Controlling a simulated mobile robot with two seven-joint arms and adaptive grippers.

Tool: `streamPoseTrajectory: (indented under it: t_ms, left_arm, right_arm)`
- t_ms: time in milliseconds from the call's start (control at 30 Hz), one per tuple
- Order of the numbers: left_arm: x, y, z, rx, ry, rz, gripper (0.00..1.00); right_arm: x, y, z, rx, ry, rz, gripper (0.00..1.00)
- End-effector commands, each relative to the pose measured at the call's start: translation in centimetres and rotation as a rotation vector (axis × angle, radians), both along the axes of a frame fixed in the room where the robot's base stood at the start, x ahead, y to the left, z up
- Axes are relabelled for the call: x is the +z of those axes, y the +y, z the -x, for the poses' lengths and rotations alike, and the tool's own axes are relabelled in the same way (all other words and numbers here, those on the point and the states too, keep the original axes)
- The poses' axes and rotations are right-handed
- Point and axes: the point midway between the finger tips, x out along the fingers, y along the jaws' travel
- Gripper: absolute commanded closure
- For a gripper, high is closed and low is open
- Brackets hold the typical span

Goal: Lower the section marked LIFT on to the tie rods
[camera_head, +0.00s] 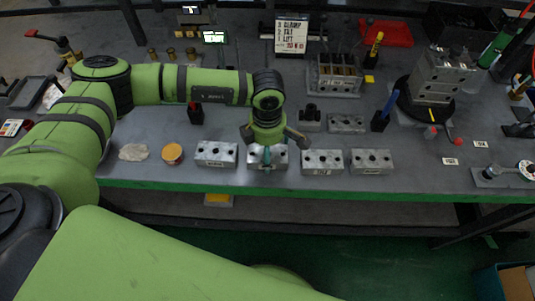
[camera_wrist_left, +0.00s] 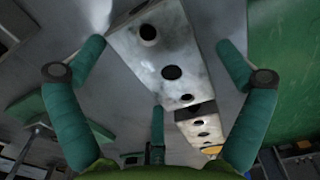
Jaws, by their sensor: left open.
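A row of grey metal valve sections with dark holes lies near the bench's front edge. My left gripper (camera_head: 270,146) is open above one section (camera_head: 281,161), partly covering it and its label. In the left wrist view that section (camera_wrist_left: 168,48) lies between the spread fingers, with no visible grip. Another section (camera_head: 216,154) stands to its left, and two more (camera_head: 322,161) (camera_head: 371,161) to its right. Their front labels are too small to read surely, so I cannot tell which is marked LIFT. A fixture with rod-like parts (camera_head: 338,74) stands behind; I cannot confirm tie rods. My right gripper is out of view.
A sign (camera_head: 292,35) listing CLAMP and LIFT stands at the back. A metal block (camera_head: 440,75) stands on a round black base at right. A blue marker holder (camera_head: 381,121), an orange-lidded tub (camera_head: 172,153) and a red holder (camera_head: 195,112) stand nearby.

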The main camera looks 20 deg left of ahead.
Motion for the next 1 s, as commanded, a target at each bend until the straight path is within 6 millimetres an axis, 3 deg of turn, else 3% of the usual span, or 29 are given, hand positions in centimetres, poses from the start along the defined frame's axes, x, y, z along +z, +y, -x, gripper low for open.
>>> streamPoseTrajectory:
  t_ms: [33,200,600,867,1000]
  left_arm:
    - [0.0,0.0,0.0,0.0,0.0,0.0,0.08]
    - [0.0,0.0,0.0,0.0,0.0,0.001,0.74]
    - [0.5,-0.1,-0.1,0.0,-0.002,0.002,0.74]
    - [3.7,-0.1,-0.2,0.0,-0.008,0.003,0.74]
    - [5.5,-3.0,0.6,-0.008,-0.005,0.004,0.74]
  right_arm:
    - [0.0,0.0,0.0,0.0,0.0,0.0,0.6]
    - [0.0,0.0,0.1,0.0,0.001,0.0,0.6]
    - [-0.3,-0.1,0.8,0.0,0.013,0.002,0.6]
    - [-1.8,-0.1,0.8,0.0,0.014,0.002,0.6]
    - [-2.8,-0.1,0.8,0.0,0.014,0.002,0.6]
